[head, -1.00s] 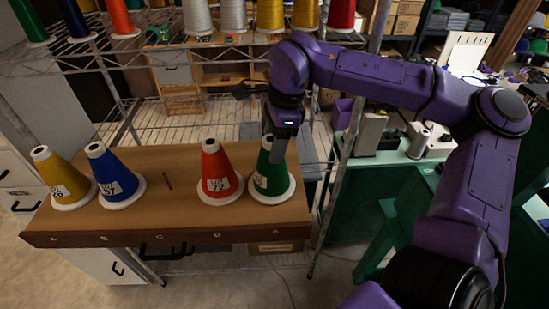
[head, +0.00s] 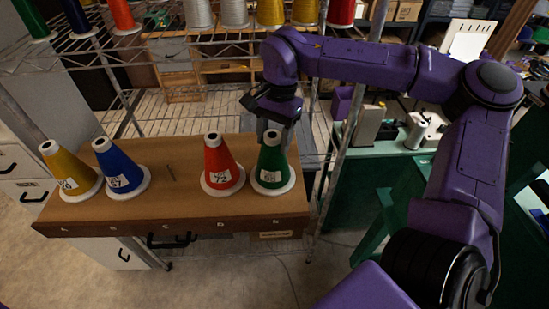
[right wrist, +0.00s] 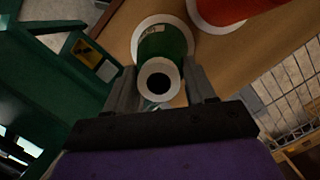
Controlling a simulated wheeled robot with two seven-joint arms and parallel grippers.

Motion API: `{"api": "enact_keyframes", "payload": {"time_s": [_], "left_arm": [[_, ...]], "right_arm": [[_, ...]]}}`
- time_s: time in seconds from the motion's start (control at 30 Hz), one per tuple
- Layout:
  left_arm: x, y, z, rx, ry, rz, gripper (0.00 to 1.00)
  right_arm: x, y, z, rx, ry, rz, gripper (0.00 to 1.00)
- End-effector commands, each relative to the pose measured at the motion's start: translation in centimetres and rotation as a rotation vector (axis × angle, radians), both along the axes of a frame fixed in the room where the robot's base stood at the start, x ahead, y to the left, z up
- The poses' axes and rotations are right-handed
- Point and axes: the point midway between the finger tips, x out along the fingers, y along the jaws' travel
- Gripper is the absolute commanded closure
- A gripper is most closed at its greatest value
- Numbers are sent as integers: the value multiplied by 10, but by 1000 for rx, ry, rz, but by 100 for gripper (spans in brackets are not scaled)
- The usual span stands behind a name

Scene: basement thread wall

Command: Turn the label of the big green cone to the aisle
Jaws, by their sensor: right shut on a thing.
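The big green cone (head: 271,158) stands upright at the right end of the wooden board (head: 190,208), on a white base. Its white label (head: 270,176) faces the board's front edge in the head view; the label's edge shows in the right wrist view (right wrist: 151,30). My right gripper (head: 272,128) comes down from behind and above and is shut on the cone's upper part. In the right wrist view its fingers (right wrist: 161,78) stand on either side of the cone's top. My left gripper is not in view.
A red cone (head: 220,165) stands close on the left of the green one. Blue (head: 120,168) and yellow (head: 68,170) cones stand at the left end. A wire rack (head: 200,115) with more cones is behind.

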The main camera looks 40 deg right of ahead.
Motion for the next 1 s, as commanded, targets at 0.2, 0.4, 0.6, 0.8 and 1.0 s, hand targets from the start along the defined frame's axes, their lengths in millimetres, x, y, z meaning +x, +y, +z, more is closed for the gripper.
{"api": "enact_keyframes", "payload": {"time_s": [0.2,0.4,0.6,0.8,1.0], "left_arm": [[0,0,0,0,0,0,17],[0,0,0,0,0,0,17],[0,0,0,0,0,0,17],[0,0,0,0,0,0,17],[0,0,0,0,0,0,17]], "right_arm": [[0,0,1,0,-1,209,72],[0,0,1,1,-2,224,72],[0,0,0,1,-1,223,72],[0,0,-3,1,-1,223,72],[0,0,-3,1,-1,222,29]]}}
